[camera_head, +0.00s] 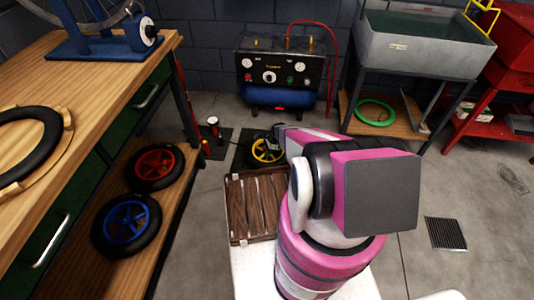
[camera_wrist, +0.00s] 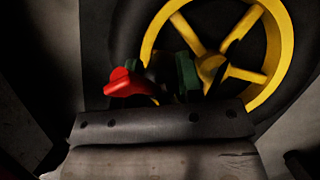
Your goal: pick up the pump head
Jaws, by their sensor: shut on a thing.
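In the wrist view the pump head (camera_wrist: 128,84) shows as a red lever-like piece beside dark parts. My gripper (camera_wrist: 168,76) is shut on it, and the red piece sticks out to the left of the jaws. The body of the pump head between the jaws is dark and mostly hidden. Behind it is a wheel with yellow spokes (camera_wrist: 262,88). In the head view my arm hides most of the gripper, and I cannot make out the pump head clearly there.
A wooden slatted crate (camera_head: 238,238) stands left of my arm. The workbench (camera_head: 110,85) is at left, with red (camera_head: 153,166) and blue (camera_head: 126,224) wheels on its lower shelf. A compressor (camera_head: 280,70) stands behind. Floor at right is mostly clear around a drain grate (camera_head: 446,234).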

